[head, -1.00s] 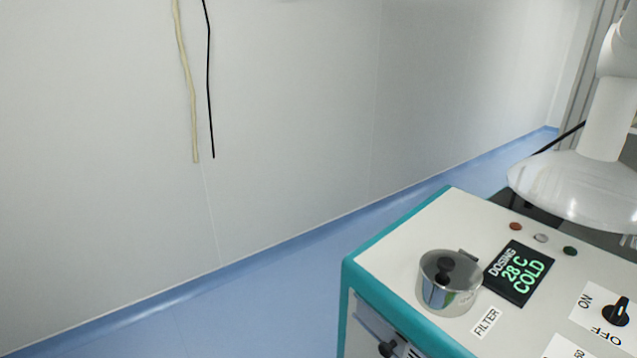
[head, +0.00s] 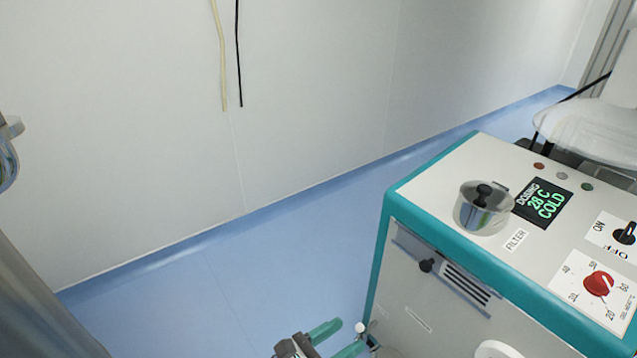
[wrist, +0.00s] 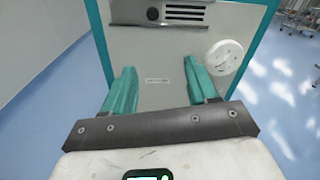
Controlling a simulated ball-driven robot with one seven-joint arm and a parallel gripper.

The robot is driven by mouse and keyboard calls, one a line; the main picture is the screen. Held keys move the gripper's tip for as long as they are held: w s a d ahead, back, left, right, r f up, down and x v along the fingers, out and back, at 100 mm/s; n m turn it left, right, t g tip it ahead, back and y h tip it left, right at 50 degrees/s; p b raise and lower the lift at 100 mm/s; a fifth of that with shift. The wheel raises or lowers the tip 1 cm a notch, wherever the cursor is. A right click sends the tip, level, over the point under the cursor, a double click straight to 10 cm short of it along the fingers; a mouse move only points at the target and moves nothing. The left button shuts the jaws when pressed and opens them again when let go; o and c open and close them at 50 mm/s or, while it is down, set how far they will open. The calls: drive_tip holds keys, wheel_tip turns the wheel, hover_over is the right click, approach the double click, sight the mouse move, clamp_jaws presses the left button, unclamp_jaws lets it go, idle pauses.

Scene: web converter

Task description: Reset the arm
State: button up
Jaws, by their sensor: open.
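My gripper (wrist: 160,92) shows in the wrist view with its two teal fingers spread wide apart and nothing between them. It points at the front panel of the white and teal machine (wrist: 150,60). In the head view, part of my gripper (head: 325,338) shows at the bottom edge, low in front of the same machine (head: 420,290) and to its left. The rest of the arm is out of the frame there.
Blue floor (head: 270,270) is clear towards the wall.

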drive_tip(key=s+d+f+m+g+y+p, duration=0.25)
drive_tip(key=s+d+f+m+g, duration=0.2)
drive_tip(key=d+m, duration=0.4)
drive_tip(key=s+d+f+m+g+y+p, duration=0.1)
drive_tip(key=s+d+f+m+g+y, duration=0.35)
drive_tip(key=d, duration=0.65)
drive_tip(key=s+d+r+m+y+p, duration=0.1)
drive_tip(key=s+d+r+m+y, duration=0.1)
drive_tip(key=s+m, duration=0.5)
drive_tip(key=s+d+r+m+y+p, duration=0.1)
drive_tip(key=s+r+m+y, duration=0.4)
drive_tip(key=s, duration=0.6)
drive_tip(key=d+m, duration=0.1)
drive_tip(key=m, duration=0.1)
drive_tip(key=shift+r+m+p, duration=0.25)
drive_tip(key=shift+m+p, duration=0.15)
